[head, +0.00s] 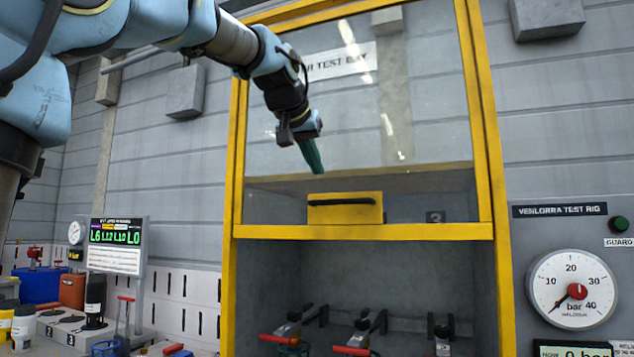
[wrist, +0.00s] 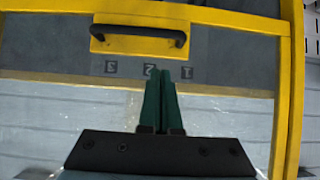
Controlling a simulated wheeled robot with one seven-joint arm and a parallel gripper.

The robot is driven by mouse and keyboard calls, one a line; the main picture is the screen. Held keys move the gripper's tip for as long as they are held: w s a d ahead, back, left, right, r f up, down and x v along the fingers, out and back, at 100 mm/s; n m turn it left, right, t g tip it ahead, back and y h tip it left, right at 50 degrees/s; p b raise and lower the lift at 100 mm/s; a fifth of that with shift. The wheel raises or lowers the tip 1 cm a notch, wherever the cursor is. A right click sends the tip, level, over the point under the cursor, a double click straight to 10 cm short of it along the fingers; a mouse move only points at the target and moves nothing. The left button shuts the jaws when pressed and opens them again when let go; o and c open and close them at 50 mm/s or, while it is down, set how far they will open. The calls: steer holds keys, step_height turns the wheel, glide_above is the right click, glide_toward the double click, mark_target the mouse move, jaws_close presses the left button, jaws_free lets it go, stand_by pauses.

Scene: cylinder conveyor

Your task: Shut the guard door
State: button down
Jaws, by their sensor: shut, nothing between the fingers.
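The guard door (head: 400,231) is a clear pane in a yellow frame, raised so that the bay below it is open. A yellow plate with a black bar handle (head: 342,201) sits at its lower edge. The handle also shows at the top of the wrist view (wrist: 140,32). My gripper (head: 319,172) has green fingers, pressed together and empty. It is in front of the pane, just above and left of the handle in the head view. In the wrist view the fingertips (wrist: 160,70) point toward the handle, apart from it in the picture.
Red-handled clamps (head: 350,350) stand in the open bay under the door. A pressure gauge (head: 572,290) and a green button (head: 619,224) are on the right wall. A display board (head: 116,245) and a bench with bottles and tools are at the left.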

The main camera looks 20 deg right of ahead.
mark_target(319, 187)
steer(key=f, duration=0.1)
steer(key=w+d+f, duration=0.1)
steer(key=f, duration=0.2)
steer(key=shift+w+d+f+p, duration=0.15)
steer(key=shift+d+f+p, duration=0.05)
steer(key=shift+f+p, duration=0.2)
